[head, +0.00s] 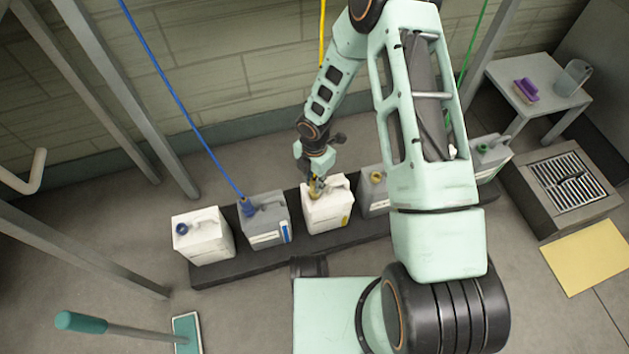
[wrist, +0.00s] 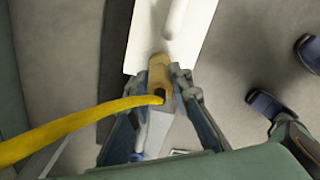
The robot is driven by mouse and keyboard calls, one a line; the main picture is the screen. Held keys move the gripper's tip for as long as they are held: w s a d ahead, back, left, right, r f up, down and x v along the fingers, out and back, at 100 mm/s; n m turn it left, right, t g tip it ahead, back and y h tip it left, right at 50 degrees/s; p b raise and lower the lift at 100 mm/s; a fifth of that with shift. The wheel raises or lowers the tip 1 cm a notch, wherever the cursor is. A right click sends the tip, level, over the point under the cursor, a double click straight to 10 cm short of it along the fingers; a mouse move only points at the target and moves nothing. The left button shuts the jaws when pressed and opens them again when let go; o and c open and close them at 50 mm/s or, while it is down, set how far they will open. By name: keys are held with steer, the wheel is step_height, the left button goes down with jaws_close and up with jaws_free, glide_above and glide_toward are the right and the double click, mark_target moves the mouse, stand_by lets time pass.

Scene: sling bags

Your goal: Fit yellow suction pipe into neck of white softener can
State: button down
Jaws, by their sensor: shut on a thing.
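The white softener can (head: 328,213), with a yellow mark on its side, stands on the dark plinth between two grey cans. My gripper (head: 317,184) is right above its top left part, pointing down. In the wrist view my gripper (wrist: 170,85) is shut on the yellow end fitting of the suction pipe (wrist: 157,72). The yellow hose (wrist: 75,122) curves off to the left from it. The fitting's lower end overlaps the white can's top (wrist: 190,45). The can's neck is hidden, so I cannot tell whether the end is inside it or just above.
Left of it stand a grey can with a blue pipe (head: 266,222) and a white can with a blue neck (head: 203,238). Right are a grey can with a yellow neck (head: 373,190) and another grey can (head: 491,152). My arm partly hides that side. The plinth (head: 215,273) has a low edge.

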steer(key=shift+f, duration=0.2)
steer(key=c, duration=1.7)
jaws_free()
steer(key=shift+o, duration=0.2)
steer(key=shift+r, duration=0.1)
step_height(320, 180, up, 12)
